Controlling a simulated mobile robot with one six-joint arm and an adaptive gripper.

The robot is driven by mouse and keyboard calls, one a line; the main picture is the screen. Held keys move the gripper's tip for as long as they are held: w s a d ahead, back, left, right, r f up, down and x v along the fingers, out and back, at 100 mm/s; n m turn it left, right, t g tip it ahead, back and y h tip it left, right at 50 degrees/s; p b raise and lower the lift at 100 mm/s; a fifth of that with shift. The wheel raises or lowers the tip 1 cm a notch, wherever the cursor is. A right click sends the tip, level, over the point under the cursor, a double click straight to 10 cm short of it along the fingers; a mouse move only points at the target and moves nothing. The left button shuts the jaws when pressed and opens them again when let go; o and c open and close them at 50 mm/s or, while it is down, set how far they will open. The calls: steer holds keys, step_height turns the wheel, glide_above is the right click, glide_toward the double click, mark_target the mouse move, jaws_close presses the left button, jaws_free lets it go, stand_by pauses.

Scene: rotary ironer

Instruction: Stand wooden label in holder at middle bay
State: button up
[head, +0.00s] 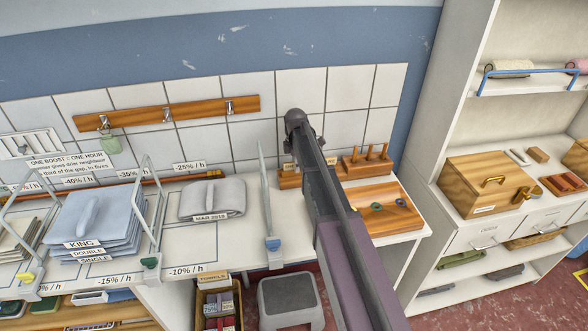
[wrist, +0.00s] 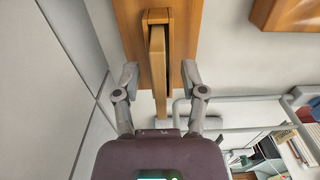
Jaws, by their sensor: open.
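In the wrist view a flat wooden piece (wrist: 157,70), probably the wooden label, stands on edge in a slotted wooden holder (wrist: 126,14). My gripper (wrist: 159,72) is open, with one finger on each side of this piece and a visible gap on both sides. Its lower end is partly hidden by the gripper body. In the head view my arm hides the gripper, and a small wooden block (head: 289,181) shows partly behind it on the counter. Which bay is the middle one is not marked; the bay with the grey folded cloth (head: 211,199) lies left of my arm.
A wire divider (head: 267,195) stands close left of my arm. A wooden peg block (head: 366,164) and a board with rings (head: 385,208) are at right. A stack of blue linen (head: 92,225) fills the left bay. A grey stool (head: 290,296) stands below.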

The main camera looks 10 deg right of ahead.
jaws_close()
steer(key=shift+r, duration=0.1)
step_height(320, 180, up, 2)
steer(key=p, duration=0.2)
steer(key=shift+r+p, duration=0.25)
steer(key=shift+p, duration=0.1)
steer(key=shift+s+r+p, duration=0.35)
steer(key=shift+r+p, duration=0.25)
steer(key=shift+p, duration=0.05)
steer(key=s+a+r+p, duration=0.1)
steer(key=s, duration=1.4)
steer(key=shift+s+a, duration=0.15)
